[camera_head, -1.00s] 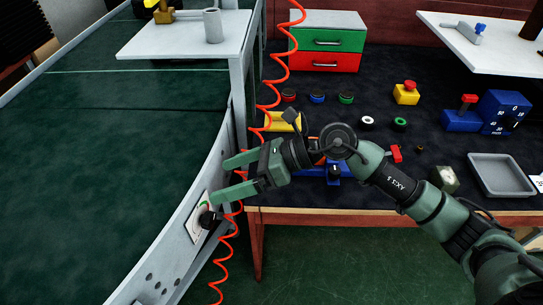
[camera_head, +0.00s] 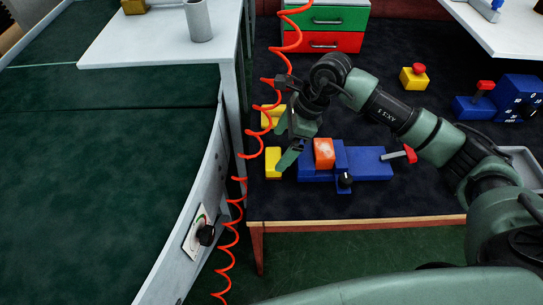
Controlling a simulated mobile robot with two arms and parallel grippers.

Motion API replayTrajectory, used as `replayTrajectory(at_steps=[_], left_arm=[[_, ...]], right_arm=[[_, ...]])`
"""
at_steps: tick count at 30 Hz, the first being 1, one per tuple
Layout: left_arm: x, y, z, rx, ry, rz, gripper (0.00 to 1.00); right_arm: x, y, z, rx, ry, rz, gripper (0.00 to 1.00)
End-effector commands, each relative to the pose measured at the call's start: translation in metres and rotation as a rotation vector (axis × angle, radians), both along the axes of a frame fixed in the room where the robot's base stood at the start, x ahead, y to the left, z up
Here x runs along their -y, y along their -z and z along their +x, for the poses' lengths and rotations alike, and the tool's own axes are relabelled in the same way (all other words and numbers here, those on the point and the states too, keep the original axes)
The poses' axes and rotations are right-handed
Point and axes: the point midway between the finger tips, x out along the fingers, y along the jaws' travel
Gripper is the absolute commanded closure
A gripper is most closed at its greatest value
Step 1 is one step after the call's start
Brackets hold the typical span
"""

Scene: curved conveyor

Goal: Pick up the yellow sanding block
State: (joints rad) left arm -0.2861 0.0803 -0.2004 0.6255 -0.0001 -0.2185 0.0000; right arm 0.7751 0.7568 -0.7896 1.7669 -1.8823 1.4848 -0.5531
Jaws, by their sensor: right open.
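A small yellow block (camera_head: 273,162) lies near the left edge of the dark workbench, just left of a blue device. A second yellow piece (camera_head: 268,116) lies behind it, partly hidden by the red coiled cord and my gripper. I cannot tell for certain which of the two is the sanding block. My right gripper (camera_head: 282,144) is open and empty, above the bench between the two yellow pieces, pointing down and left. One fingertip shows close to the nearer block; I cannot tell whether it touches. My left gripper is not in view.
A red coiled cord (camera_head: 246,156) hangs just left of the yellow pieces. The blue device (camera_head: 362,160) carries an orange-red block (camera_head: 324,153) and a red-tipped lever. The conveyor (camera_head: 110,170) curves along the left. A yellow box with a red button (camera_head: 414,77) stands farther back.

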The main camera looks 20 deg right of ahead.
Motion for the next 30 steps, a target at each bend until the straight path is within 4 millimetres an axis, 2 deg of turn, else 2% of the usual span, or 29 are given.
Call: replayTrajectory(at_steps=[3, 7, 13, 20, 21, 22, 28, 30], left_arm=[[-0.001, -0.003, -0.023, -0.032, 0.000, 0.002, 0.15], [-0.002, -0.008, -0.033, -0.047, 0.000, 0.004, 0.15], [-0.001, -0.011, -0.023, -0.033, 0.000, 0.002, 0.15], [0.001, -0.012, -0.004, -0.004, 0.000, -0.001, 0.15], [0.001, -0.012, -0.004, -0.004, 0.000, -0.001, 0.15], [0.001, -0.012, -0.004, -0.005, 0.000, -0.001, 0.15], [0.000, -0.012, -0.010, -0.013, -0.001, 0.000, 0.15], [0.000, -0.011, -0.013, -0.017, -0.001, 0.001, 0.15]], right_arm=[[-0.006, 0.012, 0.000, -0.002, 0.000, 0.003, 0.02], [-0.013, 0.030, 0.000, -0.005, -0.001, 0.002, 0.02], [-0.022, 0.052, 0.002, -0.001, -0.001, 0.002, 0.02], [-0.022, 0.055, 0.003, 0.002, -0.001, 0.002, 0.02], [-0.022, 0.055, 0.003, 0.001, 0.000, 0.002, 0.05], [-0.022, 0.055, 0.003, 0.001, 0.000, 0.002, 0.13], [-0.022, 0.055, 0.003, 0.001, 0.000, 0.002, 0.69], [-0.022, 0.055, 0.003, 0.002, 0.000, 0.003, 0.71]])
